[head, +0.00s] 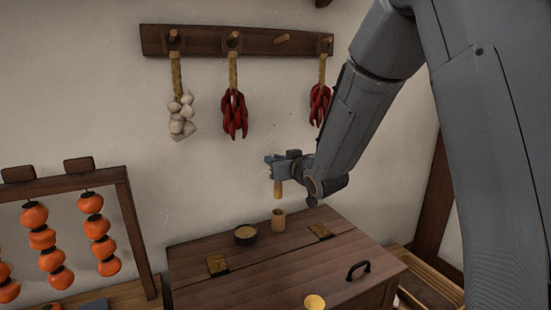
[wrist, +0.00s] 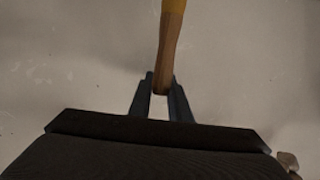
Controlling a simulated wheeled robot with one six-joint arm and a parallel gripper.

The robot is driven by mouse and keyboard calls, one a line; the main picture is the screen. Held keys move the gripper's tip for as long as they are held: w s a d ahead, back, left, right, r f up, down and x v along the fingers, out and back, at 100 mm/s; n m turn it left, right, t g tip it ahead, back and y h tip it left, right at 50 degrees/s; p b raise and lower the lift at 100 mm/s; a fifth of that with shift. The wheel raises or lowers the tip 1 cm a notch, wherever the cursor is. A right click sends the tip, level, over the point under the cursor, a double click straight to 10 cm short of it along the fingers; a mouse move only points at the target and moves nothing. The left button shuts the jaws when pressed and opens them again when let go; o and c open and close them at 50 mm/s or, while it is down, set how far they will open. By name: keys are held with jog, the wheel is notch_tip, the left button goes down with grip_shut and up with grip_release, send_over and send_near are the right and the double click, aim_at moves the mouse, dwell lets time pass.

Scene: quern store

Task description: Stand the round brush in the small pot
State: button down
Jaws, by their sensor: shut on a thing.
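My gripper (head: 277,176) is shut on the round brush, held above the back of the dark wooden chest. In the head view the brush (head: 278,190) shows as a short tan piece hanging about upright below the jaws. In the wrist view its brown handle (wrist: 168,50) lies between the two fingers (wrist: 160,100) and turns yellow toward the top edge. I cannot make out bristles. The small pot (head: 278,219), a tan wooden cup, stands upright on the chest lid. The brush hangs above it, with a gap between them. The pot's inside is hidden.
A dark round bowl (head: 245,240) stands just left of the pot. Garlic (head: 181,118) and red chillies (head: 234,115) hang on the wall above.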

aim_at(276, 186)
notch_tip(276, 186, down, 9)
jog(key=b, duration=0.5)
jog(key=shift+b, duration=0.35)
jog(key=shift+r, duration=0.1)
dwell(0.3)
jog(key=c, duration=1.6)
grip_release()
jog(key=shift+o, duration=0.2)
jog(key=shift+s, duration=0.15)
jog(key=b+v, duration=0.2)
jog(key=v, duration=0.5)
jog(key=shift+s+d+r, duration=0.1)
jog(key=shift+s+d, duration=0.05)
jog(key=shift+s, duration=0.05)
jog(key=shift+r, duration=0.1)
